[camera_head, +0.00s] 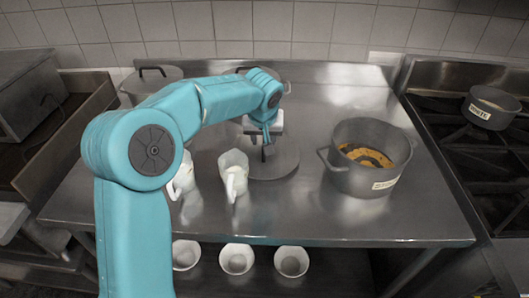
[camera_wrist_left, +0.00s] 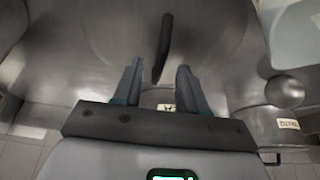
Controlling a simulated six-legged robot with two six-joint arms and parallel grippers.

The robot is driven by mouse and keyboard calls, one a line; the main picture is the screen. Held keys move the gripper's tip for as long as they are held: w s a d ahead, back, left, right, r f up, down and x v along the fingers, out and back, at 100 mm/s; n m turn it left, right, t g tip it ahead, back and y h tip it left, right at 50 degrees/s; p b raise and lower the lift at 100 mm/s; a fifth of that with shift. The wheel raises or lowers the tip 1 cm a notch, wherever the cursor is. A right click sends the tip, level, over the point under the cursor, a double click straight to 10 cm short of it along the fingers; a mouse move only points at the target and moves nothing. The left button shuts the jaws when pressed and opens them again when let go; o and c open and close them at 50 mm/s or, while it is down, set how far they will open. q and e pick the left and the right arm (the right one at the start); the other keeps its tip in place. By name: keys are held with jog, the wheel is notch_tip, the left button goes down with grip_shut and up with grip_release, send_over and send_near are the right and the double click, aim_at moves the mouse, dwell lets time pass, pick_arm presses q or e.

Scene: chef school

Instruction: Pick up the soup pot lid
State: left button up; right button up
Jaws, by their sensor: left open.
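The soup pot lid (camera_head: 285,165) is a flat grey disc on the steel table, left of the soup pot. My left gripper (camera_head: 266,148) hangs over it, pointing down, and partly hides it. In the left wrist view the lid (camera_wrist_left: 215,40) fills the upper middle, and its dark bar handle (camera_wrist_left: 164,45) stands out. My left gripper (camera_wrist_left: 160,72) is open there, with the near end of the handle between its fingertips and a gap on both sides. The soup pot (camera_head: 368,180) stands uncovered with orange soup inside. My right gripper is not in view.
Two white jugs (camera_head: 234,178) stand close left of the lid. A lidded pot (camera_head: 150,80) is at the back left, and another pot is partly hidden behind my arm. White bowls (camera_head: 237,259) sit on the lower shelf. A stove with a pot (camera_head: 490,108) is at right.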

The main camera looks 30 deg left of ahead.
pick_arm(q)
jog(key=x, duration=0.3)
jog(key=shift+w+a+f, duration=0.15)
jog(key=shift+w+f, duration=0.05)
grip_shut()
